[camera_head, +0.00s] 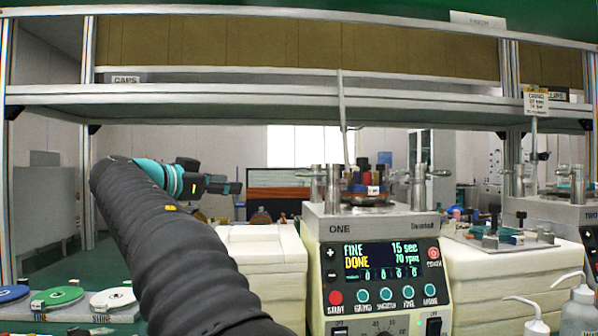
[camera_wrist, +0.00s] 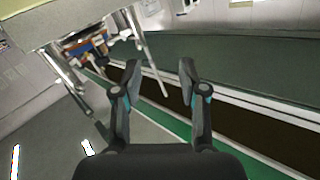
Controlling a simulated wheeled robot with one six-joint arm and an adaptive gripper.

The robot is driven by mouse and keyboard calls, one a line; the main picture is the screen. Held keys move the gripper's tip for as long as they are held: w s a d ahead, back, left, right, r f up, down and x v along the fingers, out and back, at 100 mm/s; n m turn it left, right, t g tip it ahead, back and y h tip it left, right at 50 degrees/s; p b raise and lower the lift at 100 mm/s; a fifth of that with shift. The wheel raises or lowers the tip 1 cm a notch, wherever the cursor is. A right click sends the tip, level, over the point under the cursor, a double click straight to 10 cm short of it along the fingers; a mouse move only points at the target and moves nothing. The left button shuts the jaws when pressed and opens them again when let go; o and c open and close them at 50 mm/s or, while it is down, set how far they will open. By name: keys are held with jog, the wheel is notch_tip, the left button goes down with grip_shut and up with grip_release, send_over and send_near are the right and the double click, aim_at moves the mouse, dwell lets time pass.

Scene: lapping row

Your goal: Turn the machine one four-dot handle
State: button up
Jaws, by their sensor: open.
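Machine one (camera_head: 375,228) stands right of centre in the head view, marked ONE, its display reading FINE, 15 sec, DONE, 70 rpm. On its top plate is a round plate with a cluster of red, blue and tan parts (camera_head: 362,178) among metal posts. No four-dot mark can be made out, so I cannot tell which part is the four-dot handle. My gripper (camera_head: 228,187) is left of the cluster and apart from it, at about its height. In the wrist view my gripper (camera_wrist: 159,72) is open and empty, with the coloured parts (camera_wrist: 92,45) beyond it, upper left.
A thin upright rod (camera_head: 342,115) rises above machine one. A shelf (camera_head: 240,95) crosses overhead. White blocks flank the machine. Machine two (camera_head: 565,210) stands at right, with squeeze bottles (camera_head: 578,305) in front. Coloured discs (camera_head: 57,296) lie at lower left.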

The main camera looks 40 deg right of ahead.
jog(key=d+g+p, duration=0.1)
jog(key=d, duration=0.6)
jog(key=d+r+g+h+p, duration=0.1)
jog(key=d, duration=0.5)
jog(key=d+r+m+g, duration=0.1)
jog(key=d, duration=0.6)
jog(key=shift+s+d+r+p, duration=0.1)
jog(key=shift+s+d+p, duration=0.1)
jog(key=shift+d+p, duration=0.2)
grip_shut()
